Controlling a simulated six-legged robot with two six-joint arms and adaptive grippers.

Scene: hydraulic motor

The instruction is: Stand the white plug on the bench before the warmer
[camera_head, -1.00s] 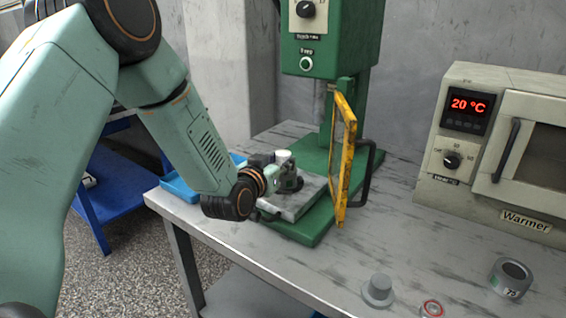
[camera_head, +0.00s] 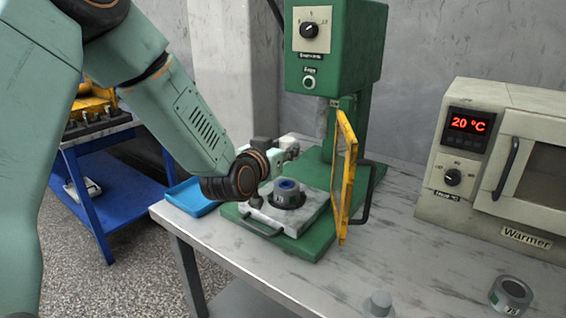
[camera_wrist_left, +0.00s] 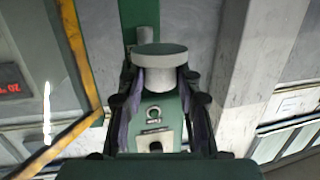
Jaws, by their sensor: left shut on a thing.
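My left gripper (camera_head: 282,150) is shut on the white plug (camera_wrist_left: 160,55). In the left wrist view the plug shows a round flange and a narrower stem between the two fingers. The cream warmer (camera_head: 450,205), reading 20 °C, stands on the bench (camera_head: 420,262) at the right, well away from the gripper. My right gripper is not in view.
The green press (camera_head: 335,50) with its open yellow-framed guard (camera_head: 346,175) stands between gripper and warmer. A grey stepped cylinder (camera_head: 379,304) and a grey ring (camera_head: 511,294) stand near the front. A blue tray (camera_head: 190,197) lies left. Bench before the warmer is largely clear.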

